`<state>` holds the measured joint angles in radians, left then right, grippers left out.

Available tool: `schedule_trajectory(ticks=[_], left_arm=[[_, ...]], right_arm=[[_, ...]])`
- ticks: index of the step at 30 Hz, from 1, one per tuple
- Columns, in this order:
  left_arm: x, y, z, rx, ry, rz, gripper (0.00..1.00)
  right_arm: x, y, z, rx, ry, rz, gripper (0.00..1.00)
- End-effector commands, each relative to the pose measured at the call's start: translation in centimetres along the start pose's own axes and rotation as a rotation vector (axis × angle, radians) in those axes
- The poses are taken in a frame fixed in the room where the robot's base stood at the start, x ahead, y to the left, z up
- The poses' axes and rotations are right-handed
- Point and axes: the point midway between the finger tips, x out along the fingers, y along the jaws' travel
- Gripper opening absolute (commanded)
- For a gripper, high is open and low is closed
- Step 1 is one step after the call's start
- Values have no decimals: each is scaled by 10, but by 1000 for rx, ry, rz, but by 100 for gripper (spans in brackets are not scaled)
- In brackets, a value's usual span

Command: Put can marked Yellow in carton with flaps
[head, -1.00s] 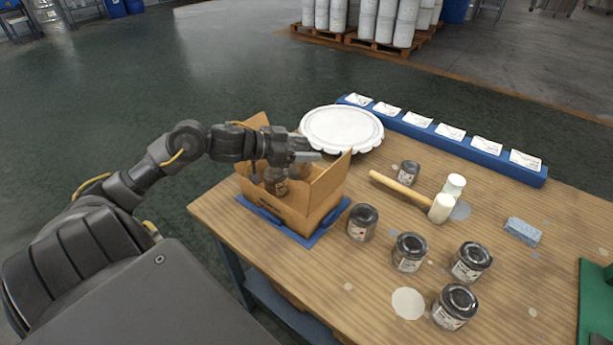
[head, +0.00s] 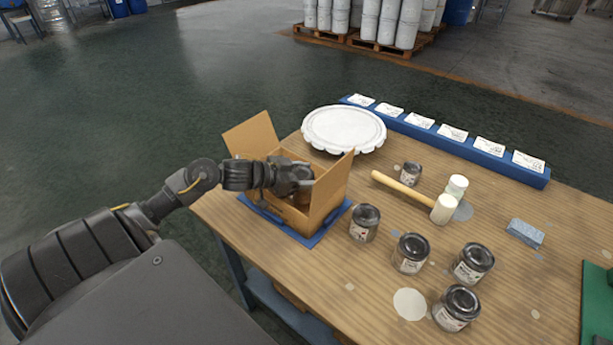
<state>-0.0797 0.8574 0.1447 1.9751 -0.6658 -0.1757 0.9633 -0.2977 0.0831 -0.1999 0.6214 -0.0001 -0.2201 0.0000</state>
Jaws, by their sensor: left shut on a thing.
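The open cardboard carton with flaps (head: 328,192) stands on a blue mat at the left end of the table. One flap stands up at its left back and another at its right. My left gripper (head: 303,182) reaches into the carton from the left, its fingers down between the walls. It is shut on a can (head: 301,198), which is mostly hidden by the gripper and carton; its label cannot be read. Several dark-lidded cans stand right of the carton, among them one close by (head: 364,223) and one further right (head: 410,254). Their label words are too small to read.
A white scalloped round lid (head: 344,129) lies behind the carton. A mallet (head: 401,189), a small can (head: 411,174) and a blue-grey block (head: 525,232) lie to the right. A blue strip with white cards (head: 480,147) runs along the back edge.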

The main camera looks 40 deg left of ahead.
Motion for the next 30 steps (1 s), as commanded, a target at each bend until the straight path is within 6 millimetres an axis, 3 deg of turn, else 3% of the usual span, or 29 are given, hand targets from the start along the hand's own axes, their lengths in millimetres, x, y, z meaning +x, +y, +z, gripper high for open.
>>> schedule_trajectory(ticks=[25, 26, 30], left_arm=[[5, 0, 14, 1, 3, -2, 32], [6, 0, 15, 1, 1, -1, 67], [6, 0, 15, 1, 0, -1, 85]], right_arm=[[1, -6, 2, 2, -3, -6, 36], [1, -6, 2, 2, -3, -6, 36], [1, -5, 2, 2, -3, -6, 36]])
